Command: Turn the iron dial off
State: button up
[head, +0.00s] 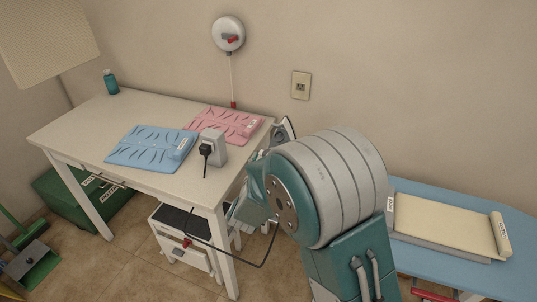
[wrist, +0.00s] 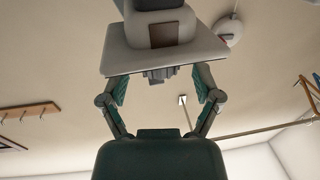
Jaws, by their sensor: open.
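In the head view, part of the iron (head: 285,130) shows just past the table's right end. My arm hides the rest of it, and its dial is not visible there. In the wrist view, my gripper (wrist: 161,84) is open, its two green-padded fingers spread apart. A pale grey body that looks like the iron (wrist: 190,50) fills the top centre, just beyond the fingers. A dark ridged piece (wrist: 158,75) under its edge sits between the fingertips; I cannot tell if it is the dial. No contact with the fingers is clear. My gripper's fingers are not visible in the head view.
A white table (head: 80,135) holds a blue folded cloth (head: 150,147), a pink one (head: 222,122), a white box with a black plug (head: 213,145) and a teal bottle (head: 110,82). A drawer unit (head: 185,250) stands below. A blue ironing board (head: 410,187) is at right.

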jog(key=v, duration=0.9)
jog(key=shift+s, duration=0.3)
jog(key=s+d+r+n+g+y, duration=0.2)
jog(key=d+r+g+y, duration=0.3)
jog(key=r+y, duration=0.25)
jog(key=s+d+r+g+h, duration=0.1)
jog(key=s+d+g, duration=0.2)
jog(key=s+d, duration=0.4)
jog(key=s+d+g+h, duration=0.2)
jog(key=s+d+g, duration=0.2)
jog(key=s, duration=0.9)
jog(key=d, duration=0.3)
jog(key=shift+s+d+r+n, duration=0.3)
jog(key=shift+s+r, duration=0.05)
jog(key=shift+r, duration=0.05)
